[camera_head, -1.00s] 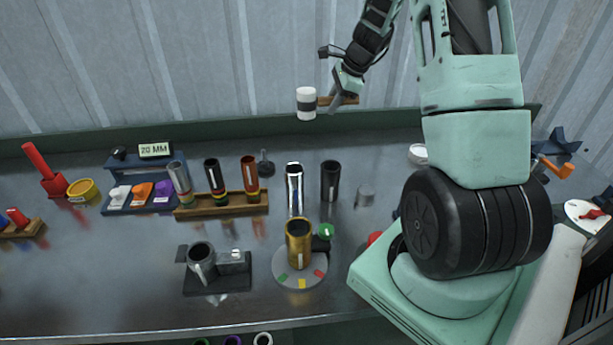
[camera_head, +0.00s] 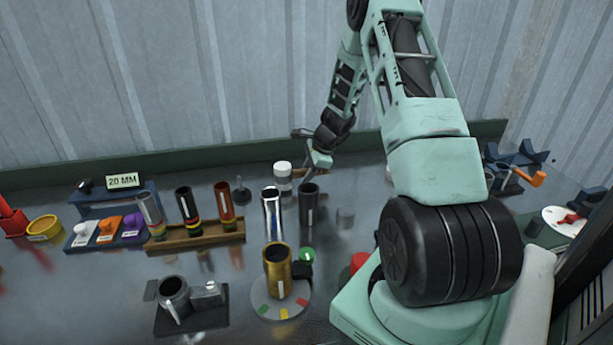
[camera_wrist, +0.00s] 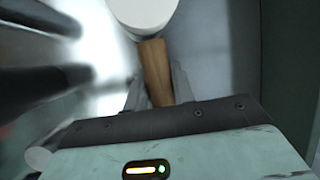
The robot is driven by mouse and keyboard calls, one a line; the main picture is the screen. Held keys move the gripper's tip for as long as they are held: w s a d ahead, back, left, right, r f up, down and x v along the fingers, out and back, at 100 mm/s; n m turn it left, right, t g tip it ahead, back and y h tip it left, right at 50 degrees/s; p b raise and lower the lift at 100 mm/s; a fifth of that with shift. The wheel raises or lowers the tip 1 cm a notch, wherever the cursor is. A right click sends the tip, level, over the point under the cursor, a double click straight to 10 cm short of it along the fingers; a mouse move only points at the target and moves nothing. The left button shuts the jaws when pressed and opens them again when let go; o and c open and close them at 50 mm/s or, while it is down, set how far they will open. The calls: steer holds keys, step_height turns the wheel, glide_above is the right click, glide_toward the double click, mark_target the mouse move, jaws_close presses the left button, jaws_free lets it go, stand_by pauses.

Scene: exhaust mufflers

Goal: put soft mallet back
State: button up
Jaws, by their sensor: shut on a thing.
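The soft mallet has a white head (camera_head: 283,170) with a grey band and a wooden handle. In the head view it is low over the back of the bench, behind the chrome tube (camera_head: 272,212) and dark tube (camera_head: 309,205). I cannot tell whether it touches the bench. My gripper (camera_head: 312,172) is beside the head, to its right, shut on the handle. In the wrist view the white head (camera_wrist: 145,10) is at the top, and the wooden handle (camera_wrist: 155,70) runs down between my fingers (camera_wrist: 158,88).
A wooden rack (camera_head: 195,237) with several tubes is left of the mallet. A brass tube (camera_head: 277,270) on a round plate and a dark fixture (camera_head: 200,310) are in front. The green back ledge (camera_head: 200,155) is close behind.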

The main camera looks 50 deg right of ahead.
steer(key=shift+f, duration=0.5)
steer(key=shift+f, duration=0.15)
steer(key=o, duration=1)
